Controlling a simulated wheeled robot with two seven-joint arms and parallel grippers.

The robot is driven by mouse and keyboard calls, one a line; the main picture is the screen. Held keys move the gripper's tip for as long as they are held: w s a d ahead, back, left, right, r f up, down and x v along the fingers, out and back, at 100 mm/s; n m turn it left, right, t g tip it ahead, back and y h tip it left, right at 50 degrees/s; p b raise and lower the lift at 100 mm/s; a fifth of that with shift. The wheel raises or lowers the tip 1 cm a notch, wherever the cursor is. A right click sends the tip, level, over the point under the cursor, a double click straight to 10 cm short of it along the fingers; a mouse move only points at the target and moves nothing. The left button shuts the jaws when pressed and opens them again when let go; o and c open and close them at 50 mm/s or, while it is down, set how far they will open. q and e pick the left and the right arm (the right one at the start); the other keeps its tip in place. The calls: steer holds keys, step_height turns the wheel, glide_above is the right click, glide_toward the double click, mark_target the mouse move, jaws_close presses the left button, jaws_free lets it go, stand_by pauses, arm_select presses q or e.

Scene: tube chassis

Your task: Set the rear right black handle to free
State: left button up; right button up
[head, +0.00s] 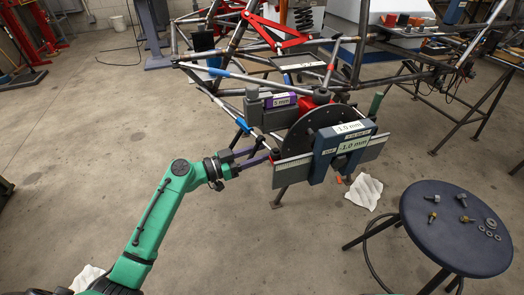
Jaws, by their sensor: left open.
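My left gripper (262,151) is at the end of the green arm that comes in from the lower left. Its two fingers are apart and point right, at the left edge of the hub assembly. I cannot tell whether they touch it. My right gripper is out of view.
The tube chassis (222,72) with red brackets extends behind the hub. A round dark stool (455,228) with small metal parts stands at the lower right. A white cloth (363,193) lies on the floor. The concrete floor at left is mostly clear.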

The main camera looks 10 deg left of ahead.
arm_select(q)
steer(key=shift+w+d, duration=0.2)
steer(key=shift+d, duration=0.05)
jaws_close()
steer(key=shift+f, duration=0.1)
stand_by(1.2)
